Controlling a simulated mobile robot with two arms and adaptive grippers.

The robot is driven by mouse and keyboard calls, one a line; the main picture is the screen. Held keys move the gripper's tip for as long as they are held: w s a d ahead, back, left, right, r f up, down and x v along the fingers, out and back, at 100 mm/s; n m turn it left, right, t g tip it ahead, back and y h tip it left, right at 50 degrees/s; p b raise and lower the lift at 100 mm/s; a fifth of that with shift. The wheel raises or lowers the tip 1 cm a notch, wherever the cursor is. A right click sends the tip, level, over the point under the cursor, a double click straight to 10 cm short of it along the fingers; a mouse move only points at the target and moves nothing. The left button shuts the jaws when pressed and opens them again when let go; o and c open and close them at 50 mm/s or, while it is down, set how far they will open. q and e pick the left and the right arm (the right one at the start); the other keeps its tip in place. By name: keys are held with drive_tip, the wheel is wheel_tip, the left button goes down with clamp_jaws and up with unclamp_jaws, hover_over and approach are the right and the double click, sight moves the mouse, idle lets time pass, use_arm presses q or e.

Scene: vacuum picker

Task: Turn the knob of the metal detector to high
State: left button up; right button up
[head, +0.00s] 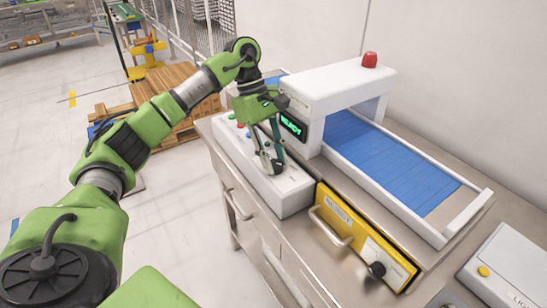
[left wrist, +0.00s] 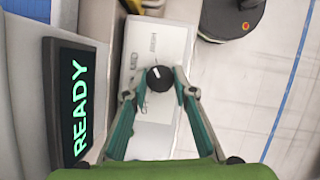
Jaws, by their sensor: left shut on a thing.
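The metal detector (head: 335,82) is a white arch over a blue belt, with a red lamp on top and a screen (head: 291,125) reading READY. The screen also shows in the left wrist view (left wrist: 78,103). In that view a small round black knob (left wrist: 160,78) with a white mark sits on the white control panel (left wrist: 158,42). HIGH and MED are printed on the panel beside it. My left gripper (head: 272,167) reaches down to this panel. In the left wrist view its green fingers (left wrist: 159,93) are closed around the knob's two sides. My right gripper is not in view.
Coloured buttons (head: 240,125) sit on the panel behind my gripper. Another white box (head: 510,265) stands at the lower right. Wooden pallets (head: 180,90) lie on the floor behind.

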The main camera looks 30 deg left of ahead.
use_arm(q)
drive_tip(key=shift+w+m+g, duration=0.1)
drive_tip(key=shift+m+g, duration=0.3)
drive_tip(key=shift+m, duration=0.8)
drive_tip(key=shift+y, duration=0.3)
drive_tip(key=o, duration=1.1)
drive_tip(key=v, duration=1.2)
drive_tip(key=shift+w, duration=0.1)
drive_tip(key=shift+a, duration=0.1)
